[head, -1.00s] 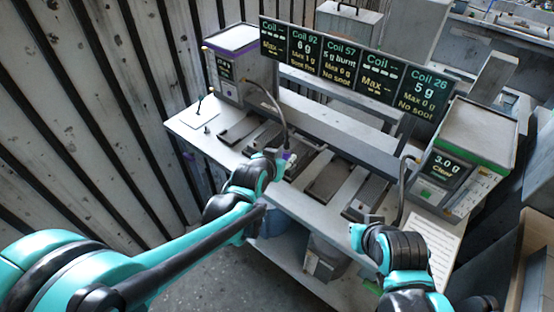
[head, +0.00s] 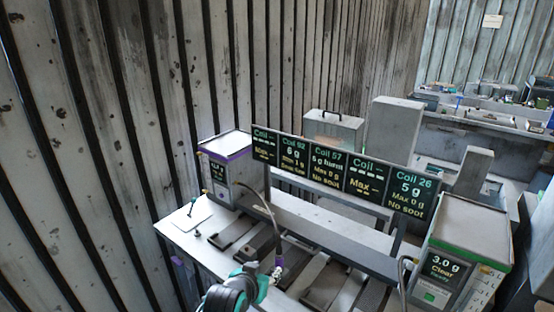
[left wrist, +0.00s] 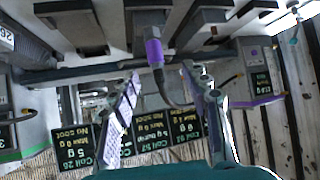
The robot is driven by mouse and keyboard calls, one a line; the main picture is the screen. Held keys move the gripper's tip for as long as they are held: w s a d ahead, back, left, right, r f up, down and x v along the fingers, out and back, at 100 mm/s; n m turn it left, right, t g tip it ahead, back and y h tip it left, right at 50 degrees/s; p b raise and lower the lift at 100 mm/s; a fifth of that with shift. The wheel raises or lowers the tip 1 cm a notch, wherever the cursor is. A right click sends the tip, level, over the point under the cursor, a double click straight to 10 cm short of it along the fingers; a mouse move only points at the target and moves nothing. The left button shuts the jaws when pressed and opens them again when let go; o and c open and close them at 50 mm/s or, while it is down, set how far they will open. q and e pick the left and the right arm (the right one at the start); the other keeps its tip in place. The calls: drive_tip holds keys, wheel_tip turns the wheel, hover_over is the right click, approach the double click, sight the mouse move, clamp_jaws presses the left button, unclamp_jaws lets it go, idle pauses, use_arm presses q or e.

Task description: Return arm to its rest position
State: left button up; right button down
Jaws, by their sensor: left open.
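My left gripper (head: 266,276) shows at the bottom of the head view, above the bench near the purple-collared end of the dark hose (head: 270,218). In the left wrist view its two fingers (left wrist: 165,88) are spread apart. The hose's purple collar (left wrist: 154,52) appears in the gap between them, and I see no finger closed on it. Most of the left arm is below the head view. My right gripper is out of the head view.
A purple-trimmed box (head: 225,170) stands at the bench's left end, a green-trimmed box (head: 462,245) at its right. A row of coil displays (head: 345,172) spans between. Grey slabs (head: 325,285) lie on the bench. A ribbed wall (head: 90,150) is at left.

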use_arm(q)
drive_tip(key=s+a+f+n+g+y, duration=0.1)
drive_tip(key=s+a, duration=0.6)
drive_tip(key=s, duration=0.2)
drive_tip(key=s+a+f+n+g+y, duration=0.1)
drive_tip(key=s+a+n+g+y, duration=0.1)
drive_tip(key=s+a, duration=0.4)
drive_tip(key=s, duration=0.3)
drive_tip(key=shift+s+a+f+g, duration=0.25)
drive_tip(key=shift+s+a+g, duration=0.05)
drive_tip(key=shift+a, duration=0.1)
